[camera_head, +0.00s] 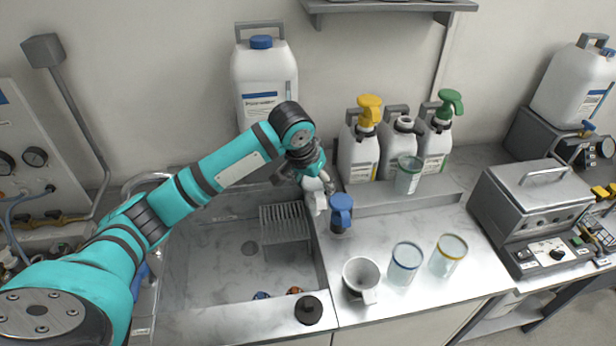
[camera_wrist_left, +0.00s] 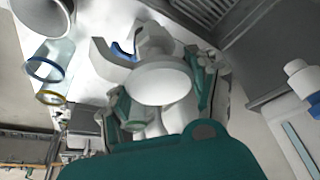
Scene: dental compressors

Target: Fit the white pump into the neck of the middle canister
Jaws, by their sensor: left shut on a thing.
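My left gripper (camera_head: 318,178) is shut on the white pump (camera_head: 315,198) and holds it over the counter by the sink's right edge. In the left wrist view the white pump (camera_wrist_left: 157,80) fills the middle, between the fingers. The middle canister (camera_head: 398,146) stands on the ledge at the back, its neck open and without a pump. It is to the right of my left gripper and apart from it. Canisters with a yellow pump (camera_head: 369,108) and a green pump (camera_head: 450,102) stand on either side. My right gripper is not in view.
A blue pump (camera_head: 341,208) stands close to the held pump. A glass (camera_head: 408,176) stands in front of the middle canister. A white mug-like vessel (camera_head: 361,277), a blue-rimmed glass (camera_head: 405,262) and a yellow-rimmed glass (camera_head: 449,254) stand nearer. The sink (camera_head: 215,270) is at left.

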